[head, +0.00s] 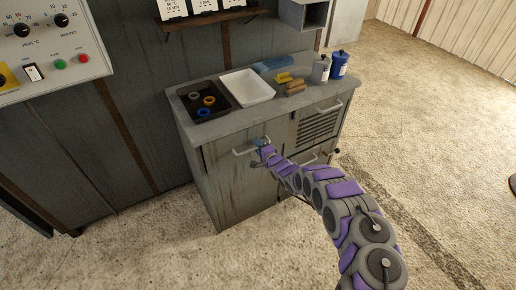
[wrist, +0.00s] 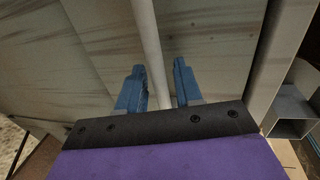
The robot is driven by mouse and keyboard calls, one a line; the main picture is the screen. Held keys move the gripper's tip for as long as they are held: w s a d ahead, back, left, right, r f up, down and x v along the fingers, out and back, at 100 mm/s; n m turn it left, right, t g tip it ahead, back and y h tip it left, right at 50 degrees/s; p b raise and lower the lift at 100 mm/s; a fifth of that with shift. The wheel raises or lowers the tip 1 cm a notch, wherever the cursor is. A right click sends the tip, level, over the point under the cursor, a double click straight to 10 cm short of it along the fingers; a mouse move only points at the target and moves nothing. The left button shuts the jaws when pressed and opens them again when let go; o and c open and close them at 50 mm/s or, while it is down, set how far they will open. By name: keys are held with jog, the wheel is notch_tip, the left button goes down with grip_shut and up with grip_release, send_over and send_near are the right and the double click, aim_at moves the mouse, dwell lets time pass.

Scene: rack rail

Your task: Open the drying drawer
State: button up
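A grey cabinet (head: 232,190) has a plain left front with a pale bar handle (head: 244,151) near its top. At right is a slatted drawer front (head: 318,124) with its own handle (head: 329,107). All fronts look closed; no label tells which is the drying drawer. My gripper (head: 261,144) is at the right end of the left front's handle. In the wrist view my gripper (wrist: 160,85) has its two blue fingers apart, with a pale bar (wrist: 148,45) running between them, closer to the left finger. I cannot tell if they touch it.
The worktop holds a black tray with rings (head: 224,111), a white tray (head: 248,87), a yellow item (head: 284,77) and two bottles (head: 339,65). A control panel (head: 45,45) hangs at left. The floor before the cabinet is clear.

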jog(key=shift+d, duration=0.55)
jog(key=shift+a, duration=0.4)
jog(key=c, duration=0.6)
grip_shut()
jog(key=shift+d+f, duration=0.1)
jog(key=shift+d, duration=0.05)
